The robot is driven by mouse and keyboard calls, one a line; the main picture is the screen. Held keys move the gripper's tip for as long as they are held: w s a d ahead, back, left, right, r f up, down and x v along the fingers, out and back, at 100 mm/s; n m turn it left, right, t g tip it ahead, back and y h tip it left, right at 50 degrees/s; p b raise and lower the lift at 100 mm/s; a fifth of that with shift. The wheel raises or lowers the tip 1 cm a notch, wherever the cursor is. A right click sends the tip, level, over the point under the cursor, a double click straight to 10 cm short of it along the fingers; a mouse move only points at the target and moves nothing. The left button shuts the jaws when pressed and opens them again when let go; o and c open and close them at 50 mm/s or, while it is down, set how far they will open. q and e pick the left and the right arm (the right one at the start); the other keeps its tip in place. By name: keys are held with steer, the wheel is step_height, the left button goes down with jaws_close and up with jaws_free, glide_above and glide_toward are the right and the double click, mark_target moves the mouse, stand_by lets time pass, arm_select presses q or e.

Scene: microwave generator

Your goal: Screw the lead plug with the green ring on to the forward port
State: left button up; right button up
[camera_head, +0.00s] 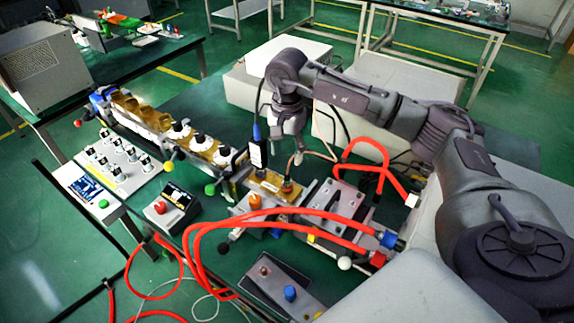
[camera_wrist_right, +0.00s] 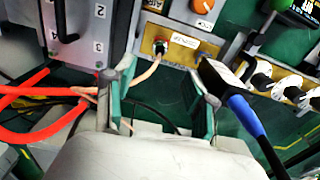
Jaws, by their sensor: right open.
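The lead plug with the green ring (camera_wrist_right: 160,47) stands at a port on a brass-coloured panel (camera_wrist_right: 181,43) in the right wrist view. In the head view the plug (camera_head: 287,185) is at the right part of that panel (camera_head: 266,181). I cannot tell whether it is screwed on, or which port is the forward one. Its pale copper lead (camera_wrist_right: 146,73) runs back past the left finger. My right gripper (camera_wrist_right: 163,82) is open, its fingers either side of the plug's line but short of it. In the head view this gripper (camera_head: 298,155) is above the panel. My left gripper is out of view.
A black connector on a blue cable (camera_wrist_right: 226,78) stands close to the right finger. An orange knob (camera_head: 255,202) is in front of the panel. Thick red cables (camera_head: 270,214) loop across the front. A row of white-and-black insulators (camera_head: 199,141) stretches left.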

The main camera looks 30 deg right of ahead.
steer(key=shift+r, duration=1.5)
steer(key=shift+f, duration=0.1)
